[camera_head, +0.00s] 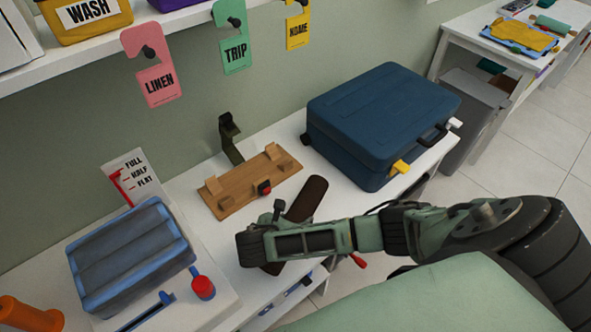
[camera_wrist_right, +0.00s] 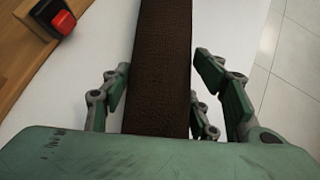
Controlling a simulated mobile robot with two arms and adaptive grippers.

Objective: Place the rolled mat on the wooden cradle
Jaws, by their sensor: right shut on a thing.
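The rolled mat (camera_head: 308,196) is a dark brown cylinder beside the front right of the cradle, partly hidden behind my right arm. In the right wrist view the mat (camera_wrist_right: 162,60) runs lengthwise between the fingers of my right gripper (camera_wrist_right: 162,80), which is shut on it. In the head view my forearm hides most of that gripper. Whether the mat touches the white top is unclear. The wooden cradle (camera_head: 238,186) is a flat board with raised blocks and a red button (camera_head: 264,187) at its front edge; no mat lies on it. My left gripper is not in view.
A dark green bracket (camera_head: 230,140) stands behind the cradle. A blue suitcase (camera_head: 375,112) is to the right. Door tags hang from the shelf above.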

